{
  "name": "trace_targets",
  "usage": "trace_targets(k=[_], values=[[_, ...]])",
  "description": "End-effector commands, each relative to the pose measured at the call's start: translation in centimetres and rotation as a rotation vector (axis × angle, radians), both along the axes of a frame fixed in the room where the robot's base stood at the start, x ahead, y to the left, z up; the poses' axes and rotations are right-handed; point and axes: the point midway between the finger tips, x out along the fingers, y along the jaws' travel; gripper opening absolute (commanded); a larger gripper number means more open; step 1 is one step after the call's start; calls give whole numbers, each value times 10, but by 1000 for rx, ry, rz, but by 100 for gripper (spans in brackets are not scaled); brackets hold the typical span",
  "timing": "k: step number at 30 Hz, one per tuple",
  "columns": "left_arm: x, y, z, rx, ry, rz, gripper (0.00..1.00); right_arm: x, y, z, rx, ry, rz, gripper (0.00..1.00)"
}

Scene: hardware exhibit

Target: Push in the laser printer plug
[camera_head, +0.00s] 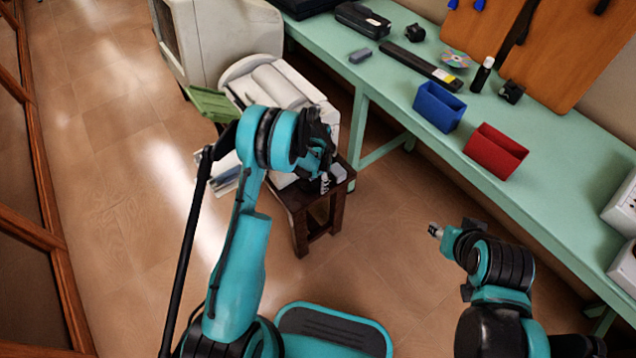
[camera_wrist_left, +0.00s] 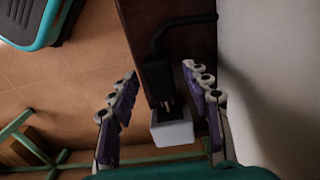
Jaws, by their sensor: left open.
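The black plug (camera_wrist_left: 157,80) and its black cable lie over a dark wooden stool (camera_head: 300,222). In the left wrist view its metal prongs show and point at a small light-grey socket block (camera_wrist_left: 172,131). I cannot tell whether the prong tips touch the block. My left gripper (camera_wrist_left: 162,98) is open, with one finger on each side of the plug and apart from it. In the head view the left gripper (camera_head: 325,165) is over the stool beside the white laser printer (camera_head: 268,85) and hides the plug. My right gripper (camera_head: 436,231) is over the floor; its jaw state is unclear.
A green bench (camera_head: 392,112) runs along the right with a blue bin (camera_head: 438,107), a red bin (camera_head: 492,151) and small tools. The printer's pale side (camera_wrist_left: 270,80) stands close to the right finger. Open floor lies to the left.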

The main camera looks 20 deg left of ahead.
Motion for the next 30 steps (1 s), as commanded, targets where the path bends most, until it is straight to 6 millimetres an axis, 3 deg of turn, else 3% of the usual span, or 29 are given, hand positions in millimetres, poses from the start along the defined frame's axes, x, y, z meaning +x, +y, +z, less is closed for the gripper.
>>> trace_targets(k=[6,12,17,24,30], values=[[0,0,0,0,0,0,48,0,0,1,0,0,0,40],[0,0,0,0,0,0,0,0,0,0,0,0,0,40],[1,-1,0,0,0,0,0,0,0,0,0,0,0,40],[25,-19,0,0,-1,-2,0,0,0,0,0,0,0,40],[28,-22,0,-2,-4,0,0,0,0,0,0,0,0,40]])
